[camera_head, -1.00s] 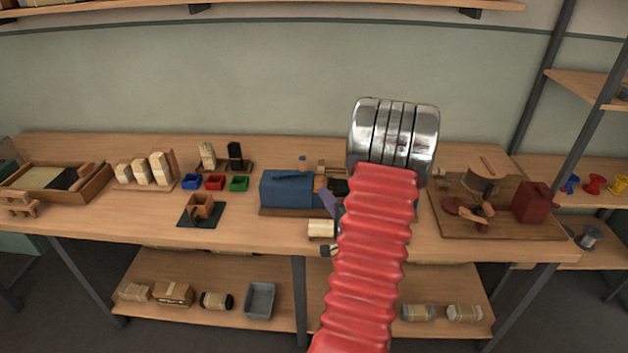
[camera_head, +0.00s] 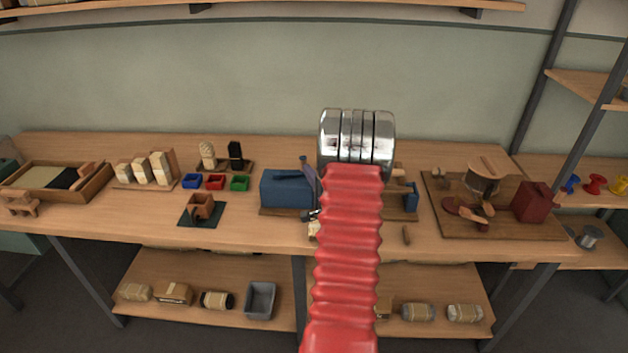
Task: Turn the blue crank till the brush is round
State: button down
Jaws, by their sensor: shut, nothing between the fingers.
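A blue box-shaped machine (camera_head: 286,188) stands on a wooden base at the middle of the bench. A slim violet-blue bar (camera_head: 308,167) rises at its right end, against my arm; I cannot tell whether it is the blue crank or part of my arm. A small blue block (camera_head: 411,196) stands at the right end of the base. My arm hides the middle of this base, and I cannot make out the brush or its shape. My gripper (camera_head: 313,215) shows only as a small dark piece left of my red sleeve, shut and empty, near the machine's front edge.
A red machine (camera_head: 530,202) stands on a board at the right. Small blue, red and green bins (camera_head: 214,182) and a brown holder (camera_head: 202,206) stand to the left. A short brown piece (camera_head: 407,236) lies near the front edge. Bare bench shows at the front left.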

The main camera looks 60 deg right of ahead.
jog(key=shift+w+d, duration=0.2)
jog(key=shift+w, duration=0.15)
jog(key=shift+w+d, duration=0.35)
jog(key=shift+d, duration=0.3)
jog(key=shift+w+d, duration=0.4)
jog(key=shift+d, duration=0.3)
jog(key=shift+w+d, duration=0.35)
jog(key=shift+d, duration=0.3)
jog(key=shift+s+a, duration=0.1)
jog(key=shift+s, duration=0.35)
jog(key=s+a, duration=0.2)
jog(key=s, duration=1.1)
